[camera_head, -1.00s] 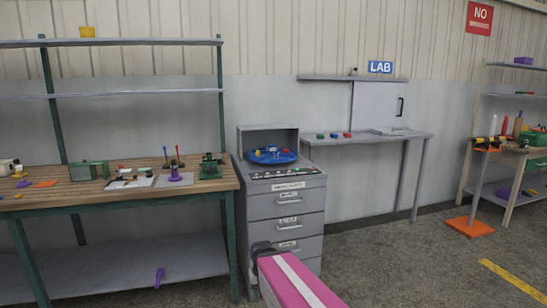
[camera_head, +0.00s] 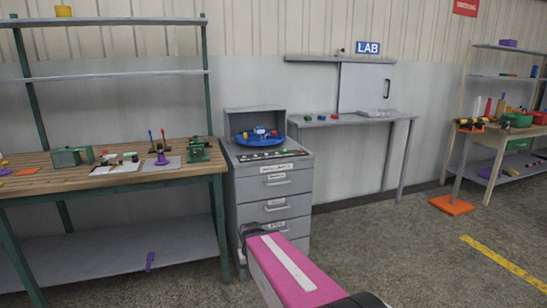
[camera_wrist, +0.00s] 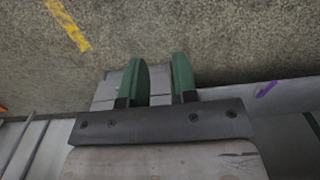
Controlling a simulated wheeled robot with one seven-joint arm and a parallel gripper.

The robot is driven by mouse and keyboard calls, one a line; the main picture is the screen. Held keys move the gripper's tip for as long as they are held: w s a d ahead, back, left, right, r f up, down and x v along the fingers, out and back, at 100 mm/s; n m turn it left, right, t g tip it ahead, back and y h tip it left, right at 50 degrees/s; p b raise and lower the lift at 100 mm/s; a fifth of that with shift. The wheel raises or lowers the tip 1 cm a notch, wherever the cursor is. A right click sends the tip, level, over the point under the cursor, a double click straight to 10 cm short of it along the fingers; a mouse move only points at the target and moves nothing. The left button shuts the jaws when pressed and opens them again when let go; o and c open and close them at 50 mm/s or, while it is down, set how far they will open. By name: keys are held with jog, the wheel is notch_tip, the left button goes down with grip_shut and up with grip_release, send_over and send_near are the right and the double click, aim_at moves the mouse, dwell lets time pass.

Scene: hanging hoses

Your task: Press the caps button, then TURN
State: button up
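A grey drawer cabinet (camera_head: 270,214) stands against the wall beside the workbench. On its top a blue round turntable (camera_head: 241,139) sits under a hood and carries small coloured pieces. A dark strip with a row of small buttons (camera_head: 262,155) runs along the front of the top. Labels on the strip and drawers are too small to read, so I cannot tell which button is caps. My gripper (camera_wrist: 158,62) has two green fingers apart, with nothing between them.
A wooden workbench (camera_head: 60,184) with tools stands left of the cabinet. An orange floor plate (camera_head: 450,205) lies farther right. Open floor lies in front.

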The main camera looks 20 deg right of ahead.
grip_shut()
dwell(1.5)
